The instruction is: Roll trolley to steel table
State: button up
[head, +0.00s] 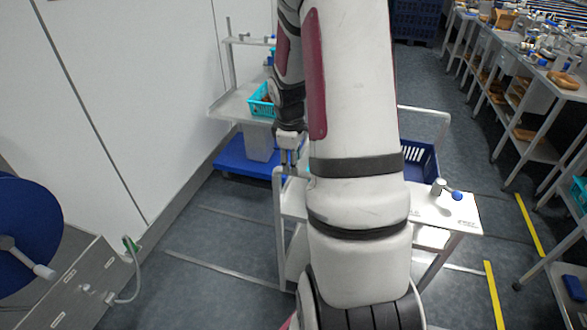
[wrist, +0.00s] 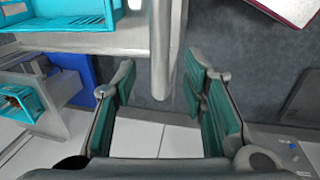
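A pale grey trolley (head: 455,222) stands behind and right of my arm in the head view, partly hidden by it. A lever-like item with a blue knob (head: 447,190) is on its top. My gripper (head: 290,152) is beside the trolley's left end in the head view. In the wrist view my gripper (wrist: 160,80) is open, with teal finger pads. A grey bar (wrist: 164,45) reaches between the fingertips, with gaps on both sides; it looks like the trolley's handle. A grey metal table (head: 228,106) with a teal basket (head: 261,100) stands behind; I cannot tell whether it is the steel table.
A blue low platform (head: 245,165) lies under the rear table. Long benches (head: 545,90) line the right side. A grey cabinet (head: 70,285) and blue disc (head: 25,220) are at left. Floor between is clear.

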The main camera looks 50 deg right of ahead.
jog(key=shift+w+d+f, duration=0.1)
jog(key=shift+d+f, duration=0.1)
jog(key=shift+f, duration=0.8)
jog(key=shift+w+d+f, duration=0.1)
jog(key=shift+d+f, duration=0.1)
jog(key=shift+f, duration=0.8)
grip_shut()
